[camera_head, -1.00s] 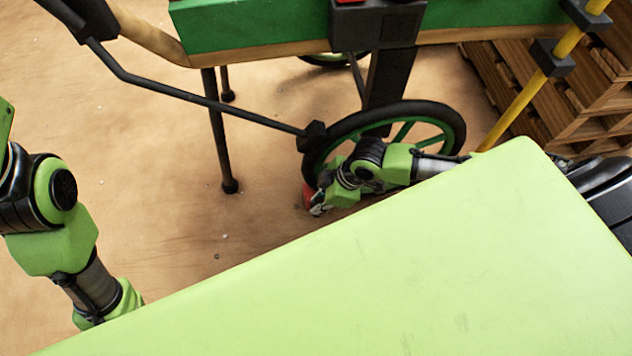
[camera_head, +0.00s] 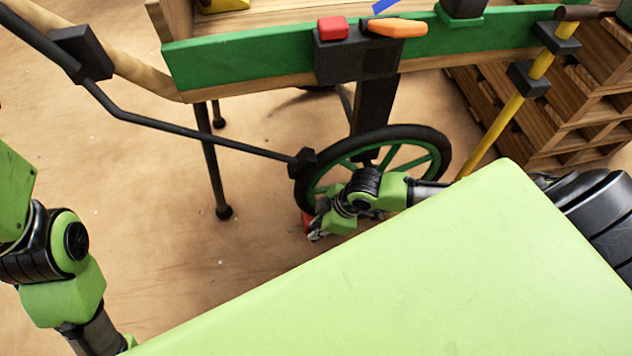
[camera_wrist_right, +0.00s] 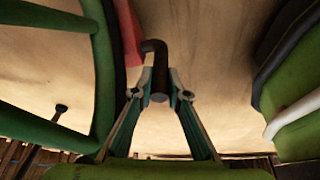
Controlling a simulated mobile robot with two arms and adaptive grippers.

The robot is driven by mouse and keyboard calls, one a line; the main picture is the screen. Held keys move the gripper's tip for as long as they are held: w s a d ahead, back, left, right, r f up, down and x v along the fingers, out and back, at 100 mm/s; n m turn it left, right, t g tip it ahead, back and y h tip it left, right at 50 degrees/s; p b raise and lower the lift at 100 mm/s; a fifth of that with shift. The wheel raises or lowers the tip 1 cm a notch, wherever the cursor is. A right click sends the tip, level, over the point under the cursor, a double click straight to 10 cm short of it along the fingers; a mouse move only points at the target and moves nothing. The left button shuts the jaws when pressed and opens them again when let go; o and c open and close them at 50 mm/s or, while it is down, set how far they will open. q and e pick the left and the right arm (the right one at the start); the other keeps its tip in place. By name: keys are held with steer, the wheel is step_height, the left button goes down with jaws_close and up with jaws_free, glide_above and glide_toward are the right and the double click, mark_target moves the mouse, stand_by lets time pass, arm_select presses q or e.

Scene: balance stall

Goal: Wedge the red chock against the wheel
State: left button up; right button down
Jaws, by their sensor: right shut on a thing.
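The wheel (camera_head: 408,132) has a black tyre and green spokes and stands on the brown floor under the stall. The red chock (camera_head: 307,220) is on the floor at the wheel's lower left, partly hidden by my right gripper (camera_head: 317,234). In the right wrist view the chock (camera_wrist_right: 128,34) lies close beside the tyre; I cannot tell whether they touch. My right gripper (camera_wrist_right: 158,84) is shut on the chock's dark bent handle (camera_wrist_right: 154,48). The wheel's green rim (camera_wrist_right: 103,70) fills the left of that view. My left arm shows at the left, but its gripper is out of view.
The stall's green side board (camera_head: 240,62) spans above the wheel, with a red block (camera_head: 332,28) and an orange piece (camera_head: 397,28) on it. A dark leg (camera_head: 210,160), a yellow pole (camera_head: 500,125) and wooden pallets (camera_head: 590,110) stand nearby.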

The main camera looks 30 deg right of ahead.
steer(key=shift+w+d+f, duration=0.15)
steer(key=shift+d, duration=0.05)
stand_by(0.4)
steer(key=c, duration=1.9)
jaws_free()
steer(key=shift+f, duration=0.1)
steer(key=v, duration=1.2)
